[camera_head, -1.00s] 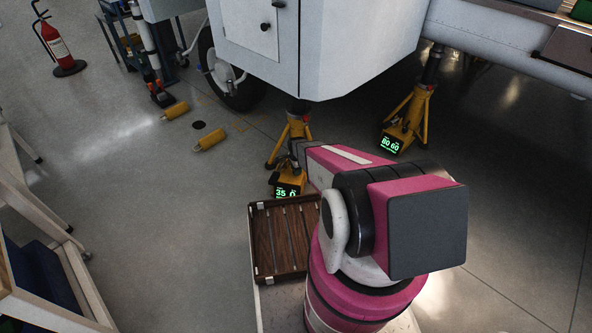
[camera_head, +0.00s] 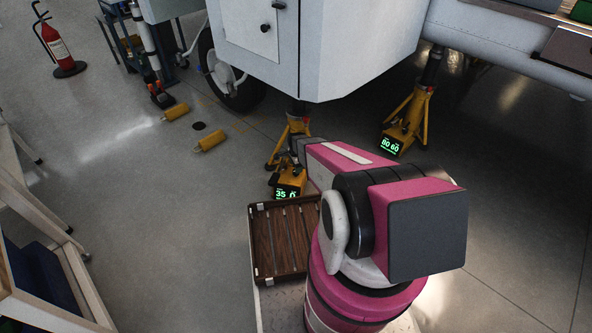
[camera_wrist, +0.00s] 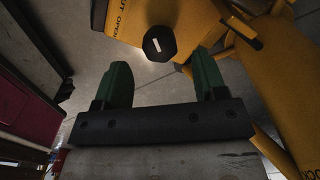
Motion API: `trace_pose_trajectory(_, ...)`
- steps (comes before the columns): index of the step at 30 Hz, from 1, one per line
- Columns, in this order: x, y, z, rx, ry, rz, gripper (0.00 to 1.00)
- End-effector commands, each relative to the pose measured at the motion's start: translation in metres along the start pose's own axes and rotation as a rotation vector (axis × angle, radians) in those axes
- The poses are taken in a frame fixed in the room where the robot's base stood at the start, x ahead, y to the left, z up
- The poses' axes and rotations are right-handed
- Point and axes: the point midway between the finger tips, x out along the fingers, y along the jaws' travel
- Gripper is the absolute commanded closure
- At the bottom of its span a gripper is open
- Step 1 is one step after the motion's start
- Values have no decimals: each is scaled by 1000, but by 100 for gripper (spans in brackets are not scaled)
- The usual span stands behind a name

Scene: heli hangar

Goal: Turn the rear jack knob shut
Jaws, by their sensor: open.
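Two yellow jacks stand under the white helicopter body in the head view: a nearer jack (camera_head: 291,170) with a green display reading 35 and 0, and a farther jack (camera_head: 408,122) reading 80 and 60. In the wrist view, a dark knob (camera_wrist: 159,43) with a white mark sits on a yellow jack housing (camera_wrist: 190,20) lettered "OPEN" and what looks like the end of "SHUT". My gripper (camera_wrist: 162,82) is open, its two green fingers spread below the knob in the picture. The knob is beyond the fingertips, with nothing between the fingers. My arm hides the gripper in the head view.
Yellow jack legs and a black-tipped lever (camera_wrist: 243,33) stand close on the right in the wrist view. A slatted wooden tray (camera_head: 283,242) lies before my arm.

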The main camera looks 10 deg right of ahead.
Motion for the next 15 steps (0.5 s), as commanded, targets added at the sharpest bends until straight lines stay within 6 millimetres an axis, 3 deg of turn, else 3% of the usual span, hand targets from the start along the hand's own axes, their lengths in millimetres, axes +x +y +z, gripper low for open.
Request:
trace_pose_trajectory(3, -26, 2, 0, 0, 1, -2, 35)
trace_pose_trajectory(9, -61, 1, 0, 1, 0, -2, 35)
trace_pose_trajectory(15, -73, 0, 0, 1, 0, -1, 35)
